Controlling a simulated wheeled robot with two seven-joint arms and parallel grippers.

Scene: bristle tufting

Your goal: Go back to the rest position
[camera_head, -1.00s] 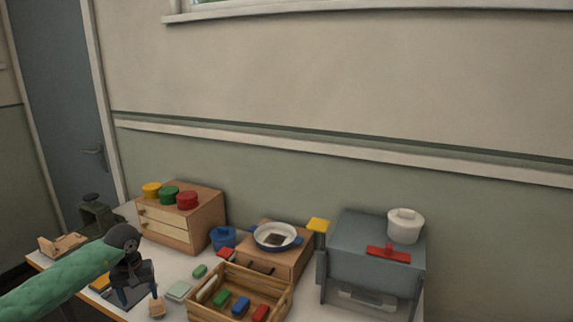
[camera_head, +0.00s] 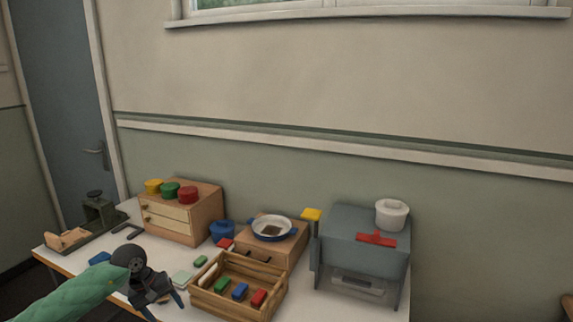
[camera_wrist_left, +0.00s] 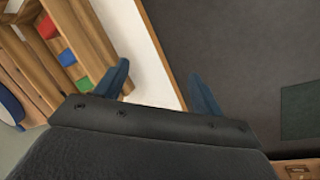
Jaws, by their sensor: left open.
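My left gripper (camera_head: 166,303) is at the front left of the table, at the end of a green-sleeved arm. It is open, with its dark blue fingers apart. In the left wrist view the spread fingers (camera_wrist_left: 160,85) have nothing between them, and the table edge and dark floor lie beyond. A small brown piece shows by the fingers in the head view; I cannot tell whether it touches them. My right gripper is not in view.
A wooden crate (camera_head: 204,303) with coloured blocks stands right of the gripper. Behind are a drawer box (camera_head: 205,215), a pan (camera_head: 271,230) on a wooden box and a grey cabinet (camera_head: 362,245) with a white pot (camera_head: 391,215). Dark floor (camera_wrist_left: 225,40) lies beyond the table edge.

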